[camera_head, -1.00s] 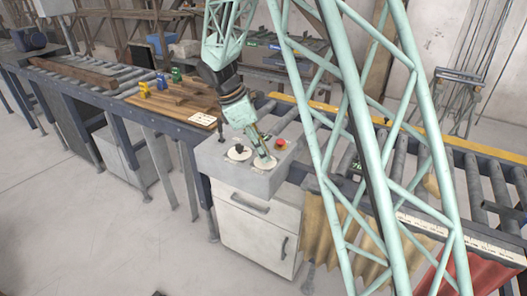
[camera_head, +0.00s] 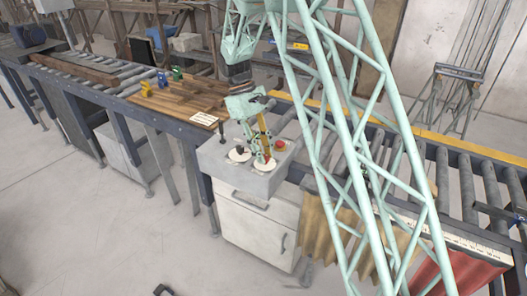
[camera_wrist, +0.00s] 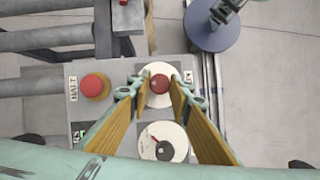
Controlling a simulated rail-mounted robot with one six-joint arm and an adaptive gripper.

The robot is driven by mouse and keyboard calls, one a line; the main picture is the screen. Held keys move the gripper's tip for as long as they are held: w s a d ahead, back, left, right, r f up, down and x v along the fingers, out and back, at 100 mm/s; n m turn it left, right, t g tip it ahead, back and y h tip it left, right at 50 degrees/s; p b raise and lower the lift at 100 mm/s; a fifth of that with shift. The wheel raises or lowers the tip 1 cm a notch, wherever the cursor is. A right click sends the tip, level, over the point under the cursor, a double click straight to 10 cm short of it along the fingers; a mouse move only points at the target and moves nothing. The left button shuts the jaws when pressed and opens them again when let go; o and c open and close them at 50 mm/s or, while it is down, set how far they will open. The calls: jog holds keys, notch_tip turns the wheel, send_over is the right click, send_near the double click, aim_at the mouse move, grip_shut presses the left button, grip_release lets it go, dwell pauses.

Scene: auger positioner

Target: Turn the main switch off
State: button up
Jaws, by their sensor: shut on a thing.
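A grey control box (camera_head: 222,173) stands at the conveyor's near edge. Its top carries two white discs and a red HALT button (camera_wrist: 96,86). One disc (camera_wrist: 152,99) has a red knob (camera_wrist: 160,84), which I take to be the main switch, though its label is only partly readable. The other disc has a black knob (camera_wrist: 165,151) with a red mark beside it. My gripper (camera_wrist: 158,82) points down over the first disc, its two tan-padded fingers either side of the red knob and shut on it. In the head view my gripper (camera_head: 266,157) partly hides this disc.
The red button also shows close beside my gripper in the head view (camera_head: 280,145). A wooden board (camera_head: 175,98) with small coloured clamps lies left of the box. Roller conveyors run left and right. White cabinet doors (camera_head: 255,225) are below the box; floor in front is clear.

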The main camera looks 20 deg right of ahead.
jog(key=m+y, duration=0.1)
jog(key=m, duration=0.2)
jog(key=m+y+p, duration=0.1)
jog(key=m, duration=0.2)
jog(key=shift+d+m+g+y, duration=0.15)
jog(key=shift+m+g+y, duration=0.15)
dwell(0.3)
jog(key=o, duration=0.8)
jog(key=shift+o, duration=0.2)
jog(key=shift+w+r, duration=0.15)
jog(key=v, duration=1.1)
jog(key=shift+r, duration=0.3)
jog(key=shift+w, duration=0.15)
